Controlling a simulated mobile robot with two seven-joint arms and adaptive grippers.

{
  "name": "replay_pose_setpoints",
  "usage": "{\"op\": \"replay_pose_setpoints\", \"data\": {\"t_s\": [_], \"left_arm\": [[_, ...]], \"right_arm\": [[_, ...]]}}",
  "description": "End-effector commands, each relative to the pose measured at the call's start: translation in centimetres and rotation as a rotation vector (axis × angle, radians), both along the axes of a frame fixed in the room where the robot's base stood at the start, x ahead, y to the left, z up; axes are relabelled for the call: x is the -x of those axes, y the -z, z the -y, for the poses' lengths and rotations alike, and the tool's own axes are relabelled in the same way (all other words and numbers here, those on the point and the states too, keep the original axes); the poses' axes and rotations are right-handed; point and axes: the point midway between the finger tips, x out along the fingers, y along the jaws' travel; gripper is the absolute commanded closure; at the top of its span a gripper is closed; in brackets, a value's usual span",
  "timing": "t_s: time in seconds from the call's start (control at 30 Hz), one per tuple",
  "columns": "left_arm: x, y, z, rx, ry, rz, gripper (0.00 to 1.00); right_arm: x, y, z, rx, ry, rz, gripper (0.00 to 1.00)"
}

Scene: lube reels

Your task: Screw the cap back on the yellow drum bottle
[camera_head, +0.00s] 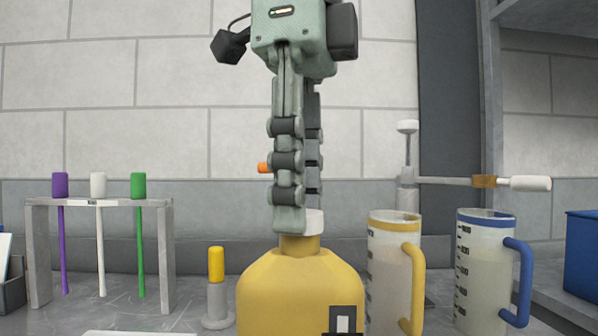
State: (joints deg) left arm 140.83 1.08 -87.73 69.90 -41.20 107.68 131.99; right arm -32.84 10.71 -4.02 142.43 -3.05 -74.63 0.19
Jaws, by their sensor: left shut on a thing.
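The yellow drum bottle (299,288) stands upright at the lower middle, with a black-and-white label on its front. A white cap (315,222) is at the top of its neck; I cannot tell whether it is threaded on or only resting there. My left gripper (300,212) points straight down from above and is shut on the cap. Its front finger hides the left part of the cap and some of the neck. My right gripper is not in view.
A clear jug with a yellow handle (412,290) stands close to the bottle's right, and a blue-handled jug (524,285) beyond it. A small yellow-topped post (216,265) is at left. A grey rack (155,203) holds purple, white and green sticks. A blue bin (582,255) is far right.

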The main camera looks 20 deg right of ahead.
Motion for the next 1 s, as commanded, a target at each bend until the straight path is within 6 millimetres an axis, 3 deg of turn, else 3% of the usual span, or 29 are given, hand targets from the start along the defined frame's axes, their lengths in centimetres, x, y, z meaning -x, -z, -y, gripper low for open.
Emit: {"op": "replay_pose_setpoints", "data": {"t_s": [0.27,0.7,1.0], "left_arm": [[0.0,-0.1,0.0,0.001,0.012,-0.001,0.79],[0.0,-0.1,0.0,0.000,0.435,-0.002,0.79],[0.0,0.0,0.1,-0.002,0.452,-0.003,0.79]], "right_arm": [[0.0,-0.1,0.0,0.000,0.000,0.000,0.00],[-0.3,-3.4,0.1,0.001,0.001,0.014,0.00],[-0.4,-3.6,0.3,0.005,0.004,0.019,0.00]]}}
